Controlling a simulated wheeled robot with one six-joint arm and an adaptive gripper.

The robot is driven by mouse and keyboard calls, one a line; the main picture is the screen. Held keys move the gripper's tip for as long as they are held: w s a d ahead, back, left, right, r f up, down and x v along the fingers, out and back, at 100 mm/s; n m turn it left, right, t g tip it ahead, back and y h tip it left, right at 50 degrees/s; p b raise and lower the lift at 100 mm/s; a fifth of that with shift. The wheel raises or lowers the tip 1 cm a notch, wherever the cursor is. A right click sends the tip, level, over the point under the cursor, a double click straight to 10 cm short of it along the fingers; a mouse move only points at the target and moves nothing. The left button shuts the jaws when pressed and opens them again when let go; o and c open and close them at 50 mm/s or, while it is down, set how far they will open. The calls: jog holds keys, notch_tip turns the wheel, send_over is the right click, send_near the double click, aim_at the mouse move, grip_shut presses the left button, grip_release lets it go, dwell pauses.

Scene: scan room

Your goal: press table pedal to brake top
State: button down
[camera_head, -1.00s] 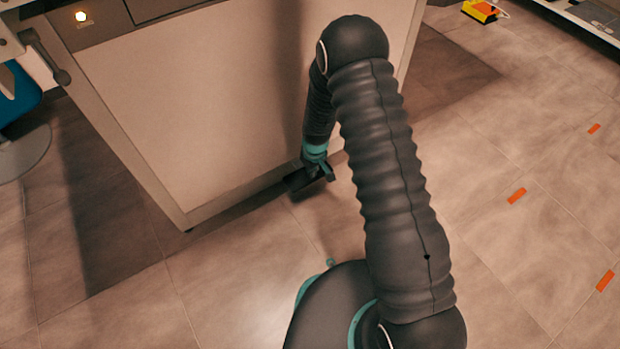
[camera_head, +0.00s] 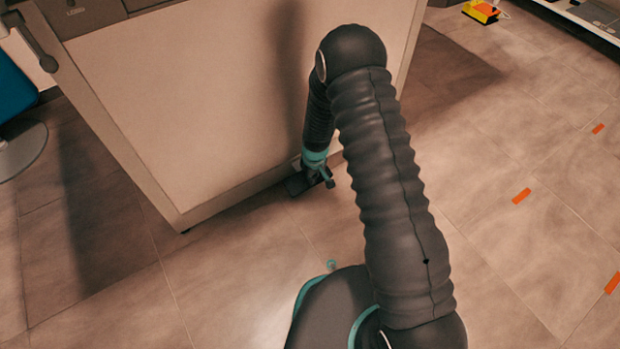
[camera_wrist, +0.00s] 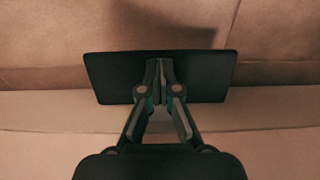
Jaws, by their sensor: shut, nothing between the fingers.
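The pedal (camera_head: 297,187) is a dark flat plate low at the foot of the large pale table body (camera_head: 190,110). My gripper (camera_head: 325,180) points down at it, partly in front of its right side. In the wrist view, the black rectangular pedal (camera_wrist: 112,72) lies across the middle. My gripper (camera_wrist: 160,64) is shut and empty there, its fingertips over the pedal's centre. The tips appear at or very near its surface; I cannot tell how far it is pressed. A small round light (camera_head: 71,3) on the table's upper panel looks dark, at the picture's edge.
A lever handle (camera_head: 42,58) juts from the table's left side. A blue seat (camera_head: 14,90) with a round grey base stands at the left. A yellow-and-orange object (camera_head: 481,12) lies at the upper right. Orange strips (camera_head: 521,196) mark the clear tiled floor.

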jog(key=s+d, duration=0.1)
jog(key=s+r, duration=0.1)
jog(key=shift+s+d, duration=0.3)
jog(key=shift+d, duration=0.1)
jog(key=shift+r, duration=0.1)
notch_tip(320, 180, up, 12)
jog(key=shift+s+d, duration=0.35)
jog(key=shift+s, duration=0.1)
dwell(0.9)
